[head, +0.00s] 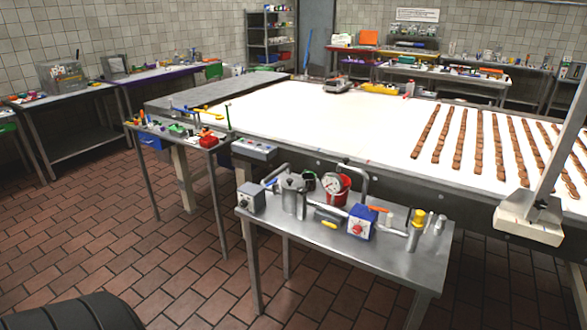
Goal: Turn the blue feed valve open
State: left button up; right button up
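On the front metal table (385,277), a small blue piece (270,184) sits beside the metal pot (293,197); it may be the blue feed valve's handle, but it is too small to tell its position. A blue box with a white face and a red knob (357,230) stands to the right on the same table. A red container with a round gauge (334,187) stands between them, by a curved metal pipe. Neither of my grippers is in view.
A grey box (251,198) stands at the table's left end, and yellow-topped cylinders (417,219) at the right. Behind lies a long white conveyor (330,122) with rows of brown bars. A pale block on a slanted post (530,225) hangs at right. Tiled floor (130,235) is clear at left.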

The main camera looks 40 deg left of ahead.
aim_at(274, 181)
jog(key=i+j+u, duration=0.15)
jog(key=j+u, duration=0.25)
jog(key=i+j+u, duration=0.15)
jog(key=u, duration=0.3)
jog(key=i+j+u, duration=0.2)
jog(key=u, duration=0.2)
